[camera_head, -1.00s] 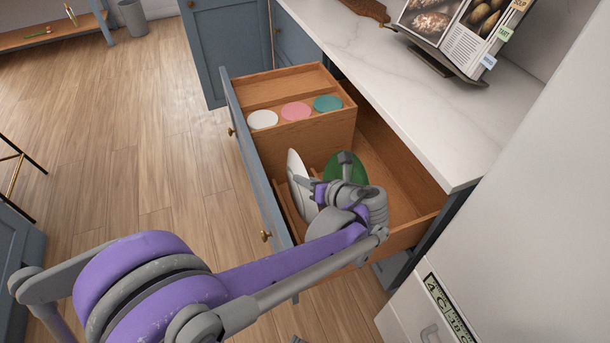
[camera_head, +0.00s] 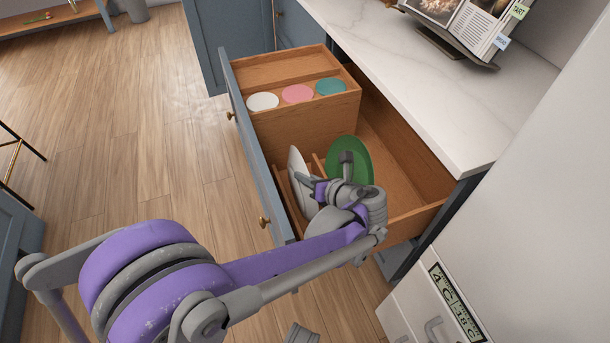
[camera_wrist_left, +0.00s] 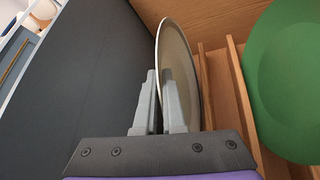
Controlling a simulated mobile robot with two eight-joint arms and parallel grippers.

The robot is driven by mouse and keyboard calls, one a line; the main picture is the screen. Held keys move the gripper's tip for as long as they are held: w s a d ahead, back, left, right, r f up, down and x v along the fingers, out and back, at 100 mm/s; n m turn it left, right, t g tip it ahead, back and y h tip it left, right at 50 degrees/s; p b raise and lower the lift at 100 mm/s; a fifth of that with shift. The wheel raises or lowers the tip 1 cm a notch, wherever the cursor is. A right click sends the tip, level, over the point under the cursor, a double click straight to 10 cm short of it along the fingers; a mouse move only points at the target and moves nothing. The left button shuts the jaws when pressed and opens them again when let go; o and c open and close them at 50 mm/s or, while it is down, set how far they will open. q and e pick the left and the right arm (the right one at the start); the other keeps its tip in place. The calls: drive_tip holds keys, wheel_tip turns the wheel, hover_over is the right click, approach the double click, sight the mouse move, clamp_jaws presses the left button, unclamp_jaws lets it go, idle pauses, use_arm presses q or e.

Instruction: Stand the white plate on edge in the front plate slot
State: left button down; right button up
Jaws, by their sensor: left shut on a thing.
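The white plate (camera_head: 297,174) is on edge inside the open drawer, close behind the drawer front, in the head view. My left gripper (camera_head: 318,190) is shut on it. In the left wrist view, the fingers (camera_wrist_left: 160,105) sit either side of the near part of the plate (camera_wrist_left: 179,65), which looks nearly upright. Wooden rails (camera_wrist_left: 206,95) of the plate rack run just right of the plate. My gripper and arm hide the plate's lower edge, so I cannot tell whether it is seated in the front slot.
A green plate (camera_head: 352,158) stands on edge in the rack behind the white one. A wooden box with white, pink and teal discs (camera_head: 297,94) fills the drawer's far end. The drawer front (camera_wrist_left: 85,85) is close on the left. The drawer floor (camera_head: 400,190) at right is clear.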

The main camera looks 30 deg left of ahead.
use_arm(q)
drive_tip(key=c, duration=0.9)
unclamp_jaws()
drive_tip(key=shift+d, duration=0.1)
drive_tip(key=p+v, duration=0.2)
drive_tip(key=v, duration=0.8)
drive_tip(key=shift+s+d+r, duration=0.15)
drive_tip(key=shift+d+r, duration=0.1)
